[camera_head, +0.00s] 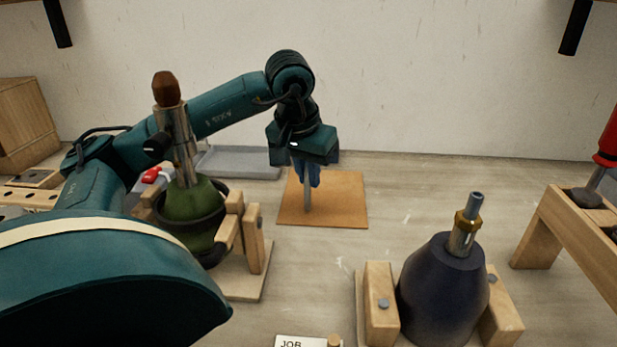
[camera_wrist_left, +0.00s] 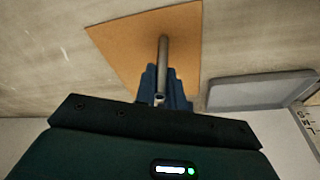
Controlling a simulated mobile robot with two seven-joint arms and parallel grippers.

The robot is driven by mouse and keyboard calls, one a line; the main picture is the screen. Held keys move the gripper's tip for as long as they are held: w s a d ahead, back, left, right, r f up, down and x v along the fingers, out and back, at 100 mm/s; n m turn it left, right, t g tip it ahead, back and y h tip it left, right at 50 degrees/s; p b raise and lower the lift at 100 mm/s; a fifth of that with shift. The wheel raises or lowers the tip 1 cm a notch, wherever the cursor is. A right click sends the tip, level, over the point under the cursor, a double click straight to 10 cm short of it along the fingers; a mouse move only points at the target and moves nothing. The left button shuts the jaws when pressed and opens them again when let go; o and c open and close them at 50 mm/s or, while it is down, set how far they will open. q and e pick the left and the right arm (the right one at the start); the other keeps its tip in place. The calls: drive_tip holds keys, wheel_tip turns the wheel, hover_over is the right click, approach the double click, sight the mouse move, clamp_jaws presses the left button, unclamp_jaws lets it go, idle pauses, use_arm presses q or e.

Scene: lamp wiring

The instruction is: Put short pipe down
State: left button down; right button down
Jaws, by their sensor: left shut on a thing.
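The short pipe (camera_head: 307,198) is a thin grey metal tube. My left gripper (camera_head: 306,175) is shut on its upper part and holds it roughly upright over the orange-brown mat (camera_head: 345,204). In the left wrist view the pipe (camera_wrist_left: 164,62) runs out from between the blue fingers (camera_wrist_left: 163,92) toward the mat (camera_wrist_left: 122,46). Its lower end is at or just above the mat; I cannot tell if it touches. My right gripper is not in view.
A green lamp base (camera_head: 196,214) in a wooden cradle stands left of the mat. A dark blue lamp base (camera_head: 440,290) in wooden blocks stands front right. A grey tray (camera_head: 240,163) lies behind left. A wooden rack (camera_head: 575,240) stands at right. Bench right of the mat is clear.

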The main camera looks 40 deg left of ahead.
use_arm(q)
drive_tip(key=shift+f, duration=0.15)
drive_tip(key=shift+f, duration=0.2)
drive_tip(key=c, duration=1.5)
unclamp_jaws()
drive_tip(key=shift+r, duration=0.1)
